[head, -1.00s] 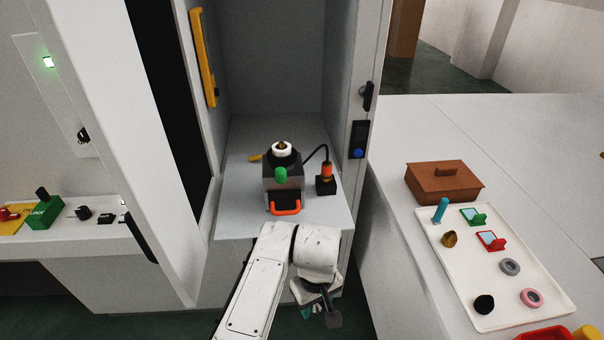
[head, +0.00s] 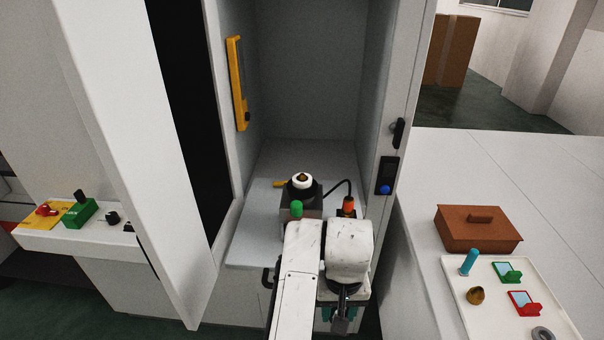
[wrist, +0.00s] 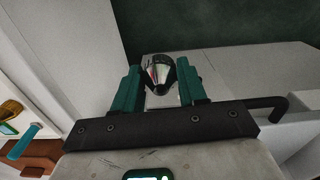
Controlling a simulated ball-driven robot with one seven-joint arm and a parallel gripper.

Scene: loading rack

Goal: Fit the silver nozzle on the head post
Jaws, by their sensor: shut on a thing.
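The silver nozzle (wrist: 162,74) is a shiny cone between the teal fingers of my gripper (wrist: 160,86) in the wrist view. My gripper is shut on it. In the head view my gripper (head: 342,312) is low, in front of the cabinet's shelf, mostly hidden by my own wrist; I cannot make out the nozzle there. A dark device stands on the shelf, with a white ring (head: 302,181) and a small brass tip (head: 302,176) on top, which looks like the head post. The nozzle is apart from it. My arm hides the device's lower front.
A green knob (head: 296,208) is on the device, and an orange-topped plug (head: 348,205) with a black cable stands to its right. Cabinet walls flank the shelf (head: 255,225). At right, a brown box (head: 478,229) and a white tray (head: 462,305) with small parts stand on a counter.

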